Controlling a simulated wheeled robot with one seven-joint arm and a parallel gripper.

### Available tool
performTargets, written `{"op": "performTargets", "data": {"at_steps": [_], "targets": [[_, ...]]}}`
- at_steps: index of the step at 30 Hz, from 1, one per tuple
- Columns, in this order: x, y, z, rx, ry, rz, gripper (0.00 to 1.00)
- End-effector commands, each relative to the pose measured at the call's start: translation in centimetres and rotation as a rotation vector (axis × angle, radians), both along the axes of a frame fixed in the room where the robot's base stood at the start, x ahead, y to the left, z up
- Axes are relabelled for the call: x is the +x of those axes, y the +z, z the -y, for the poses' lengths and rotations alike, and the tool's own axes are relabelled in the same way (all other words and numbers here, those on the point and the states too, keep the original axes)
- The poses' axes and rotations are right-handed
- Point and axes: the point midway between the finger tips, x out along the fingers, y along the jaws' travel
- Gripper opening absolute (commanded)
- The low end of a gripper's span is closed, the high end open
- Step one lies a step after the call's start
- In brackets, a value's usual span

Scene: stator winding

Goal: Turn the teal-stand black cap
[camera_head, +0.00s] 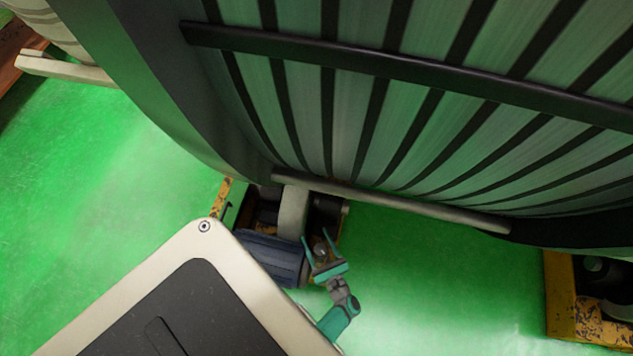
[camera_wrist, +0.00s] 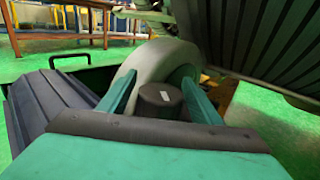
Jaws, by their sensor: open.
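The black cap (camera_wrist: 160,99) is a short dark cylinder with a small light mark on its top face. It stands between the two teal fingers of my gripper (camera_wrist: 159,78) in the wrist view. A gap shows on its left side; on its right side the finger looks very close, and contact cannot be told. My gripper (camera_head: 322,236) is open and also shows in the head view, beside the dark ribbed housing, where the cap is too small to make out clearly. The stand under the cap is hidden by the gripper's palm.
A pale grey rounded part (camera_wrist: 160,62) rises right behind the cap. A dark ribbed housing (camera_wrist: 48,108) stands on the left. The large slatted stator (camera_head: 400,110) overhangs from above. A yellow chipped block (camera_head: 590,300) is at right; green floor (camera_head: 450,290) lies free between.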

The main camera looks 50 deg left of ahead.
Motion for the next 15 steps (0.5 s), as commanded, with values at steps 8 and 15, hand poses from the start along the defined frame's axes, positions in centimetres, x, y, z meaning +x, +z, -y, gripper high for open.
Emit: {"op": "performTargets", "data": {"at_steps": [8, 15], "targets": [[0.00, 0.01, 0.03, 0.000, 0.000, 0.000, 0.17], [0.05, 0.00, 0.10, 0.000, -0.015, 0.000, 0.17]]}}
